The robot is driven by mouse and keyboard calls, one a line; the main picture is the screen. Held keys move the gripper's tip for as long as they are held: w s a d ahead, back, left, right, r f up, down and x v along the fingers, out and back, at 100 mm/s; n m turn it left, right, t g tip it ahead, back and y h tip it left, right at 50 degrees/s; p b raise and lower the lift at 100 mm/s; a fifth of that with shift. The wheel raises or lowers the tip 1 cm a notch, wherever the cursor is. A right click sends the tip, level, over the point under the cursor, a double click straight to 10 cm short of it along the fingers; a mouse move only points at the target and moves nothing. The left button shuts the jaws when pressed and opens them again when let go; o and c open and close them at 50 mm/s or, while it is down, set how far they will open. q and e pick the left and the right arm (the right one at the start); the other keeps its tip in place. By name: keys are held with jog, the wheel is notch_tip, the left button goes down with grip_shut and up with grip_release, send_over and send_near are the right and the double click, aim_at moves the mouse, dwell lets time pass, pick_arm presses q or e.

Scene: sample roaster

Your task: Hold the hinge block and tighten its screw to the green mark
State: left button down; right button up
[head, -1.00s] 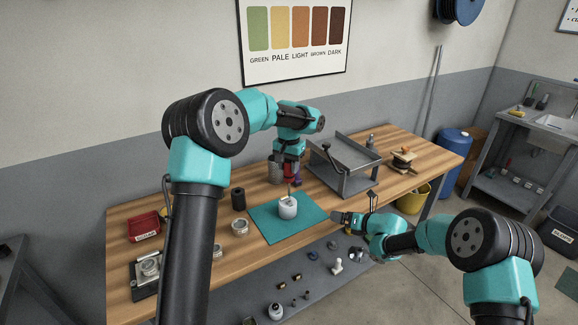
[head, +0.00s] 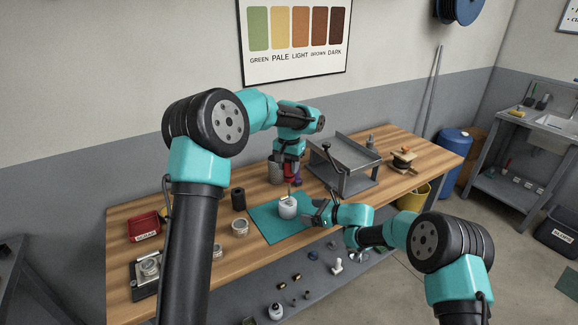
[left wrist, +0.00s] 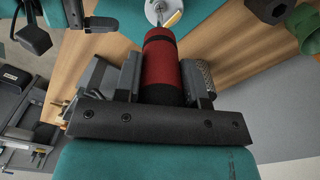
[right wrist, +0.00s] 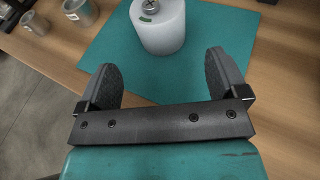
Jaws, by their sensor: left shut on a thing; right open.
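The white round hinge block (head: 287,208) stands upright on the teal mat (head: 262,222). In the right wrist view the block (right wrist: 160,28) shows a metal screw (right wrist: 151,6) on top and a green mark (right wrist: 146,19) beside it. My left gripper (head: 289,172) is shut on a screwdriver with a red and black handle (left wrist: 162,65), pointing down above the block. I cannot tell whether its tip touches the screw. My right gripper (right wrist: 165,85) is open and empty, just in front of the block, its fingers not around it.
A grey metal tray stand (head: 345,165) stands to the right of the mat. A black cylinder (head: 238,199), a metal jar (head: 240,228) and a red scrap bin (head: 145,226) are on the left. The table's front edge runs below my right gripper.

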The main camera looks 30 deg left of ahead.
aim_at(290, 207)
jog(key=shift+x, duration=4.7)
jog(key=c, duration=0.7)
jog(key=o, duration=0.8)
jog(key=shift+o, duration=0.2)
jog(key=shift+r, duration=0.2)
jog(key=c, duration=1.1)
